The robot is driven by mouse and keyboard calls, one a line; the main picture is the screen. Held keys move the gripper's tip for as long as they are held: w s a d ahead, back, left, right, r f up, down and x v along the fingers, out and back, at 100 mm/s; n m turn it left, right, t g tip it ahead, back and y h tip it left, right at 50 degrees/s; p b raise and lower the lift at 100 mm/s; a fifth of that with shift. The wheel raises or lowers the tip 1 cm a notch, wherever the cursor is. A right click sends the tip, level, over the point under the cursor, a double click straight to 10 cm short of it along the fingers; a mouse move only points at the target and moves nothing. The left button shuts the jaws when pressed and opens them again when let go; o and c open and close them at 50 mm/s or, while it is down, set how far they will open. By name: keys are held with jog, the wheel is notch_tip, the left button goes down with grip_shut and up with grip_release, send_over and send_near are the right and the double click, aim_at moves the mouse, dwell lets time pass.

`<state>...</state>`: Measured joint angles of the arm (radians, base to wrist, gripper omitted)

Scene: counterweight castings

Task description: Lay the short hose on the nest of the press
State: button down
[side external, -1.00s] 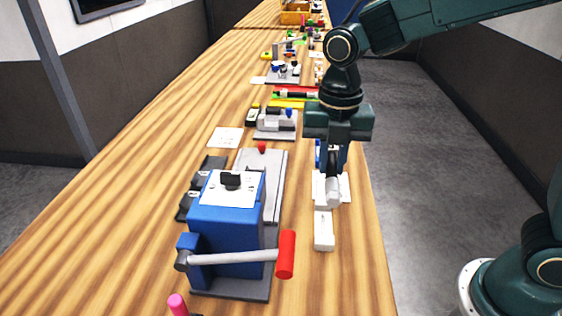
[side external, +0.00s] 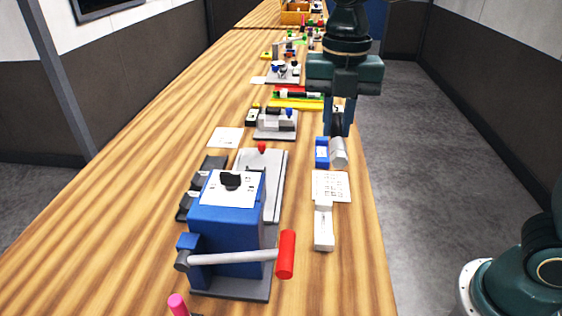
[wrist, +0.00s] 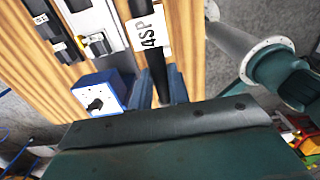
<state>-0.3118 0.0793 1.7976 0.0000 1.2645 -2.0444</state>
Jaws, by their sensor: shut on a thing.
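In the wrist view the black hose (wrist: 170,72) runs up from between the fingers and bears a white tag marked 4SP. The blue press (side external: 228,235), with a white top and a red-gripped lever, stands nearer the camera and to the left; it also shows in the wrist view (wrist: 97,97). I cannot make out its nest for certain.
A grey plate (side external: 272,185) with a red knob adjoins the press, with black boxes (side external: 190,205) on its left. A printed sheet (side external: 331,186) and a white block (side external: 324,232) lie along the right. Other fixtures (side external: 275,122) stand further back. The left of the bench is clear.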

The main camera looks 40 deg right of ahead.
aim_at(333, 124)
jog(key=shift+r, duration=0.55)
jog(key=r, duration=0.4)
jog(key=shift+w+a, duration=0.1)
jog(key=shift+w, duration=0.15)
jog(key=shift+w+a, duration=1.8)
jog(key=shift+w, duration=2.1)
jog(key=shift+w+a, duration=1.75)
jog(key=shift+w, duration=2.1)
notch_tip(333, 124, down, 16)
jog(key=shift+f, duration=0.15)
jog(key=shift+f, duration=0.15)
jog(key=shift+f, duration=2.65)
jog(key=shift+f, duration=0.7)
